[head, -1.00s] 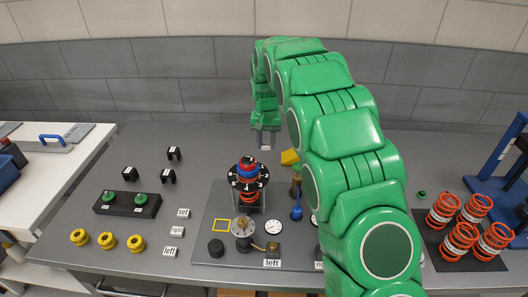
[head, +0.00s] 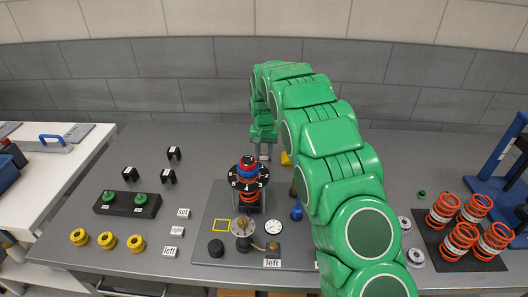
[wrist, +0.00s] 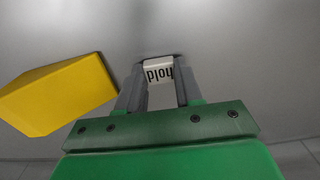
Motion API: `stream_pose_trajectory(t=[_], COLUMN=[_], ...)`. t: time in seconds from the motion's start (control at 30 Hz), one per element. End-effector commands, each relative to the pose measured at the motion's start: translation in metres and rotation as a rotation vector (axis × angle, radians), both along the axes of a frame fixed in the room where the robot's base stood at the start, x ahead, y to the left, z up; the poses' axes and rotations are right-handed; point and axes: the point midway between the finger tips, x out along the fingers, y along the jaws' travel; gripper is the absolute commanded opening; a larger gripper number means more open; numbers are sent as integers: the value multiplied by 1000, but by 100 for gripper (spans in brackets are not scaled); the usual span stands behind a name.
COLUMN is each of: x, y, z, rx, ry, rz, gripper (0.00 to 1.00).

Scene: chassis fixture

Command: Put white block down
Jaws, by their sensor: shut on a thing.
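The white block (wrist: 159,70) carries the printed word "hold", which reads upside down in the wrist view. My gripper (wrist: 160,88) is shut on it, one grey finger on each side. A thin dark shadow lies at the block's far edge, close against the grey surface; I cannot tell whether it touches. In the head view my gripper (head: 262,150) is low over the table, behind the black numbered dial, and the block is mostly hidden there.
A yellow block (wrist: 60,93) lies just left of my gripper; it also shows in the head view (head: 286,158). The black dial (head: 248,177) on an orange spring stands in front. White tiles (head: 177,231) lie at front left. The table behind the dial's left is clear.

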Motion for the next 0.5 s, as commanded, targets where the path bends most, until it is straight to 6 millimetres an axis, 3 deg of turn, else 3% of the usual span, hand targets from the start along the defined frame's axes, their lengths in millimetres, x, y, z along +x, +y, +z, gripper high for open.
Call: stream_pose_trajectory(t=[0.33,0.37,0.5], x=[0,1,1], y=[0,0,0], z=[-2,-2,-2], rx=[1,1,1], ry=[-2,-3,-3], rz=[0,0,0], gripper=[6,36,58])
